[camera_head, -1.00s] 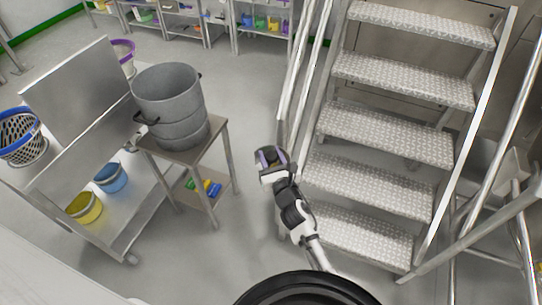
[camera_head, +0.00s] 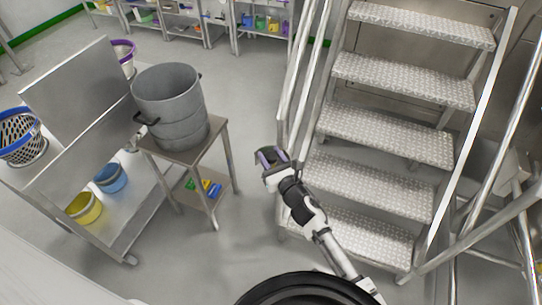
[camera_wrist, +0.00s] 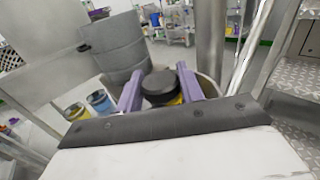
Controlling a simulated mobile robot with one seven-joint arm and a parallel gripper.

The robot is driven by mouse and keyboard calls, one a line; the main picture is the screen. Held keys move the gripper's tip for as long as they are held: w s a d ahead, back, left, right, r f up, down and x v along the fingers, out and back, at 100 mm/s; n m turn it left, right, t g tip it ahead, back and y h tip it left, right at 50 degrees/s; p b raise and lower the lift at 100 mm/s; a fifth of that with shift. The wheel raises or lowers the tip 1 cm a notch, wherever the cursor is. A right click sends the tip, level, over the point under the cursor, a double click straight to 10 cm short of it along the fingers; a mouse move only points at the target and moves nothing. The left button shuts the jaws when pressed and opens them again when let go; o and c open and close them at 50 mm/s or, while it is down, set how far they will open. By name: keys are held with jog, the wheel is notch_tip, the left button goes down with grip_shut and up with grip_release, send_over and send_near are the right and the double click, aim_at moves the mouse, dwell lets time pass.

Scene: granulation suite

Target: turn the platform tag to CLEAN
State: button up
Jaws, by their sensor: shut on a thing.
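My gripper (camera_head: 271,157) is beside the left handrail of the platform stairs, low near the front post. In the wrist view its two purple fingers (camera_wrist: 160,88) are closed on the sides of a round black knob (camera_wrist: 160,80). Yellow shows beneath the knob, and a pale round rim curves behind the fingers, next to a grey post (camera_wrist: 210,42). This seems to be the platform tag, but no lettering can be read. In the head view the tag is hidden or too small to make out.
The metal stairs (camera_head: 385,133) with rails stand to the right. On the left, a small table (camera_head: 184,148) bears a grey drum (camera_head: 168,95). A steel cart (camera_head: 125,225) holds a yellow bucket (camera_head: 84,208) and a blue bucket (camera_head: 110,178). Open floor lies between table and stairs.

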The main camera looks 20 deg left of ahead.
jog(key=o, duration=1)
jog(key=shift+c, duration=0.2)
jog(key=shift+d, duration=0.1)
jog(key=b+v, duration=0.4)
jog(key=v, duration=0.9)
jog(key=shift+s+d+b, duration=0.15)
jog(key=shift+s+b, duration=0.2)
jog(key=shift+b, duration=0.05)
